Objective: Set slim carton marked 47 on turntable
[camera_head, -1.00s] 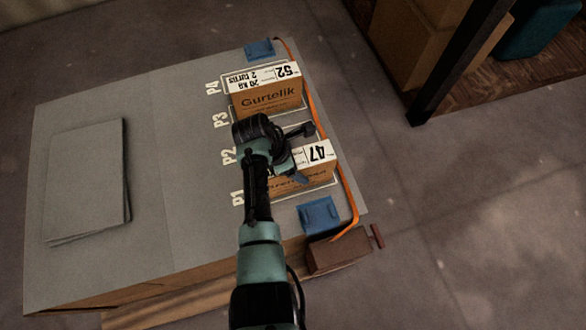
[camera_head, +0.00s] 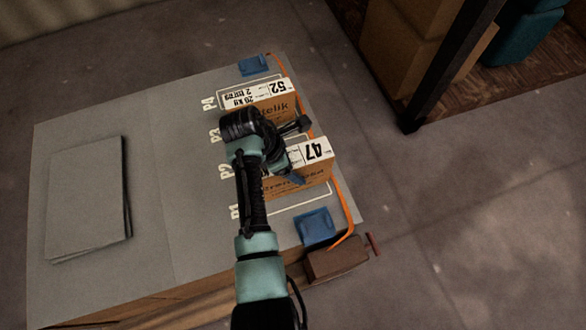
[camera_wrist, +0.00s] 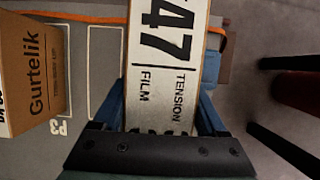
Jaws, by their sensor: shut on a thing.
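The slim carton marked 47 (camera_head: 316,150) is brown with a white top label. My gripper (camera_head: 292,172) is shut on it, with my arm hiding its left end. In the wrist view the carton's label (camera_wrist: 165,50) reads "47" and "TENSION FILM" between the two blue fingers. The carton appears raised above the grey table top, with a bare white outline showing below it near P1. No turntable can be made out in these frames.
A second carton marked 52 (camera_head: 262,95), labelled Gurtelik, stands near P4, close beyond the held one; it also shows in the wrist view (camera_wrist: 35,75). Blue pads (camera_head: 315,226), an orange strap (camera_head: 346,205) and flat grey sheets (camera_head: 85,195) lie on the table (camera_head: 180,200). A dark post (camera_head: 440,75) stands to the right.

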